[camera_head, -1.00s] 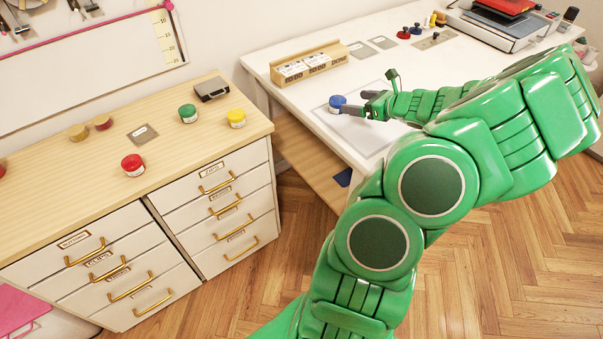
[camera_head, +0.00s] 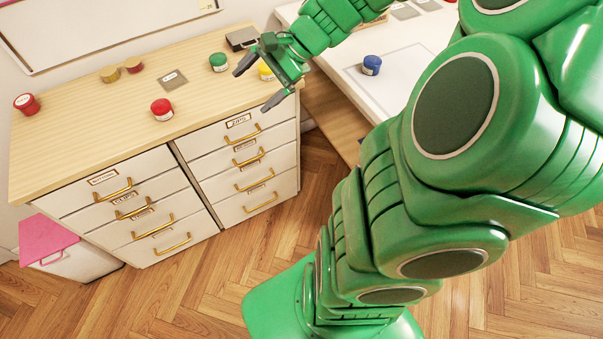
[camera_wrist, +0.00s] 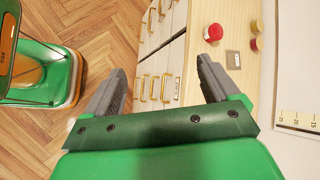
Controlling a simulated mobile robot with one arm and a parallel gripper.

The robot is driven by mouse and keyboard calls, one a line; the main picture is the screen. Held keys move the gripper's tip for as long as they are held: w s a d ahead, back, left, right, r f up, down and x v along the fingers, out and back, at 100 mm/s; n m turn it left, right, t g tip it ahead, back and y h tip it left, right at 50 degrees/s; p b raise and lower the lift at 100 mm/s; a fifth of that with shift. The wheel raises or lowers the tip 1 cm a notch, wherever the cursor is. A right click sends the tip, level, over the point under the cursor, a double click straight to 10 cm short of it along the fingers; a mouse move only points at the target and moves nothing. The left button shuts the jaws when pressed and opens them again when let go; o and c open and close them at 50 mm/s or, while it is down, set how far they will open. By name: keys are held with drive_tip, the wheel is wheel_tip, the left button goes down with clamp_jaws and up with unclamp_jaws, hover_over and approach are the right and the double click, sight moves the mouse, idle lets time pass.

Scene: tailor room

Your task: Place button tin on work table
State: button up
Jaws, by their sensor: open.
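The blue tin (camera_head: 371,65) stands upright on the white work table (camera_head: 395,90), apart from my gripper. My gripper (camera_head: 256,88) is open and empty above the right end of the wooden drawer cabinet (camera_head: 110,127). On the cabinet stand a green tin (camera_head: 218,62) and a red tin (camera_head: 162,109); a yellow tin (camera_head: 265,71) is partly hidden behind my gripper. The red tin also shows in the wrist view (camera_wrist: 213,32), beyond the open fingers. Which tin is the button tin cannot be told.
A grey plate (camera_head: 173,80) and a dark box (camera_head: 242,39) lie there too. A pink-lidded bin (camera_head: 45,240) stands on the floor.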

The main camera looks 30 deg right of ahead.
drive_tip(key=s+a+n+g+h, duration=0.25)
drive_tip(key=s+n, duration=0.25)
drive_tip(key=s, duration=0.4)
drive_tip(key=s+a+n+g+h, duration=0.25)
drive_tip(key=s+a+n, duration=0.2)
drive_tip(key=s, duration=0.45)
drive_tip(key=s+d+r+n+h, duration=0.1)
drive_tip(key=s+d+n+h, duration=0.2)
drive_tip(key=s, duration=0.3)
drive_tip(key=shift+s+d+r, duration=0.15)
drive_tip(key=shift+s+d, duration=0.05)
drive_tip(key=shift+d, duration=0.2)
drive_tip(key=shift+o, duration=0.2)
drive_tip(key=shift+n, duration=0.25)
